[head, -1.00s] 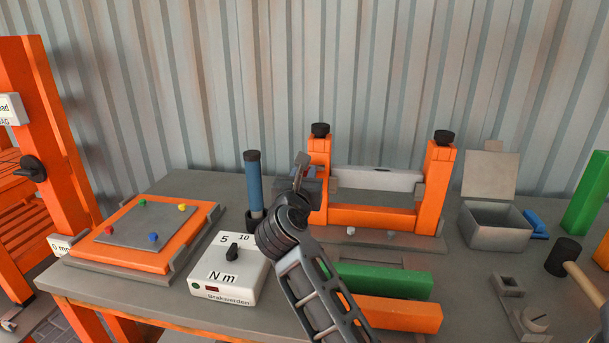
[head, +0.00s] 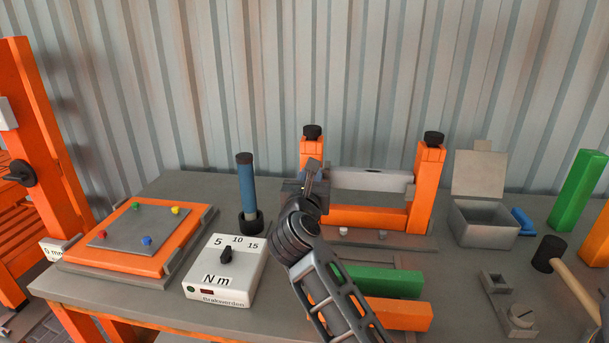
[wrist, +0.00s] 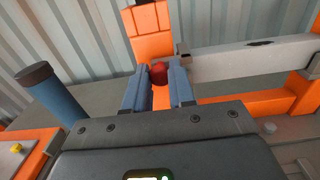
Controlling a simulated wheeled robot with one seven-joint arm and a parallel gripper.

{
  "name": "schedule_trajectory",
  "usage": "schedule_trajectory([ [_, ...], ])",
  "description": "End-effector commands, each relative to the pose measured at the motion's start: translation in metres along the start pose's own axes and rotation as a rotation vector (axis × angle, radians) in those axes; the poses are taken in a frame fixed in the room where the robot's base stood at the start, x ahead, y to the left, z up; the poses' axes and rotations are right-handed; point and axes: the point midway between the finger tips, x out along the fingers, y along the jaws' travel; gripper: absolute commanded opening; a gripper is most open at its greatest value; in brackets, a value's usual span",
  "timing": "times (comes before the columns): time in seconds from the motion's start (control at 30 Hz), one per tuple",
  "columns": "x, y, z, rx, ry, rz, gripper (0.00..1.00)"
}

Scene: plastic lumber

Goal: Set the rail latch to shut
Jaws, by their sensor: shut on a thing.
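The orange frame (head: 424,190) with two black-capped posts stands at the back of the bench. A light grey rail (head: 370,180) spans between its posts; it also shows in the wrist view (wrist: 250,58). A red knob (wrist: 159,73), which looks like the rail latch's handle, sits at the left post by the rail's end. My gripper (wrist: 159,88) has its two blue-grey fingers closed on either side of the knob. In the head view my gripper (head: 312,172) is in front of the left post and hides the knob and the latch.
A blue cylinder (head: 246,185) and a white Nm box (head: 225,270) stand left of my arm. Green (head: 385,282) and orange (head: 400,314) blocks lie in front of the frame. A grey open box (head: 485,220) and a mallet (head: 549,254) are at right.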

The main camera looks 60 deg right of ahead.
Motion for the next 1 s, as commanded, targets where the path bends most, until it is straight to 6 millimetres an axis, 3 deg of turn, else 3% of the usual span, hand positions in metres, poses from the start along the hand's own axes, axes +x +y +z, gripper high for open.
schedule_trajectory([
  [0.1,0.001,-0.005,-0.001,-0.003,0.001,-0.012,0.0],
  [0.13,0.001,-0.005,-0.001,-0.003,0.001,-0.012,0.27],
  [0.37,0.001,-0.004,-0.001,-0.002,0.001,-0.01,0.49],
  [0.67,-0.003,-0.002,-0.001,-0.002,0.0,-0.006,0.49],
  [1.0,-0.052,-0.002,-0.003,-0.003,-0.001,-0.004,0.49],
])
